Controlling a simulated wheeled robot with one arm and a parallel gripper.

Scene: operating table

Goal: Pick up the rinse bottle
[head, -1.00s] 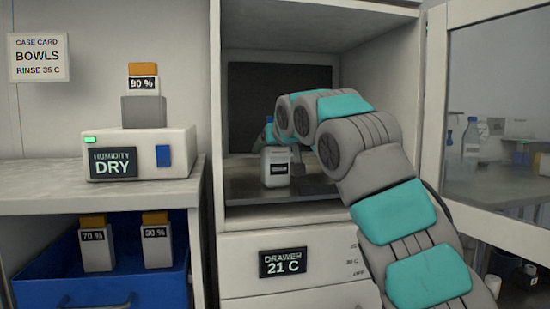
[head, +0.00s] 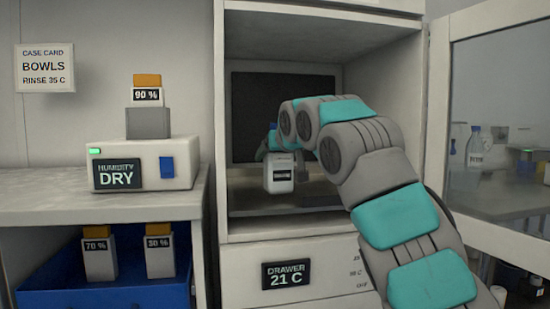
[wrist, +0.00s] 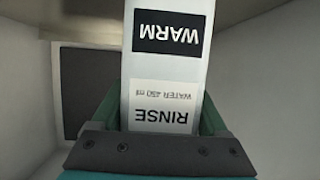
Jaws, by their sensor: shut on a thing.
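The rinse bottle (head: 279,176) is white with a blue cap and a dark label, inside the open cabinet compartment. In the wrist view the bottle (wrist: 166,75) fills the middle, its labels "RINSE WATER 450 ml" and "WARM" upside down. My gripper (wrist: 160,125) is shut on it, with teal fingers on both sides. The bottle is upright and appears held a little above the compartment floor (head: 250,202).
The cabinet walls enclose the bottle, with an open glass door (head: 500,130) at right. A drawer (head: 320,270) reading 21 C is below. At left stand a humidity box (head: 145,163) reading DRY and a blue bin (head: 130,296) with 70 % and 30 % bottles.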

